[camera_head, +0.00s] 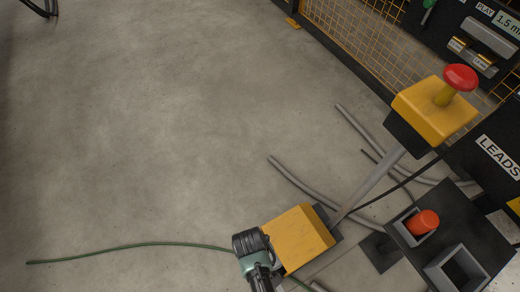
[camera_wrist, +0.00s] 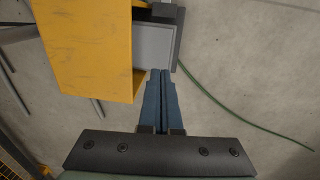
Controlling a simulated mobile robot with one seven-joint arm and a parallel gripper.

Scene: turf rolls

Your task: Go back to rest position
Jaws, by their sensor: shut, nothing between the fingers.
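My gripper (camera_wrist: 161,76) shows in the wrist view with its two blue fingers shut together and nothing between them. The fingertips are close to a yellow box (camera_wrist: 90,45) and the grey block (camera_wrist: 150,46) beside it; I cannot tell whether they touch. In the head view the black and teal end of my arm is at the bottom, just left of the yellow box (camera_head: 298,238). The fingers cannot be made out there.
A green cable (camera_head: 150,243) lies on the concrete floor. A red mushroom button (camera_head: 460,78) tops a yellow box on a grey post. A yellow mesh fence (camera_head: 350,35) stands behind.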

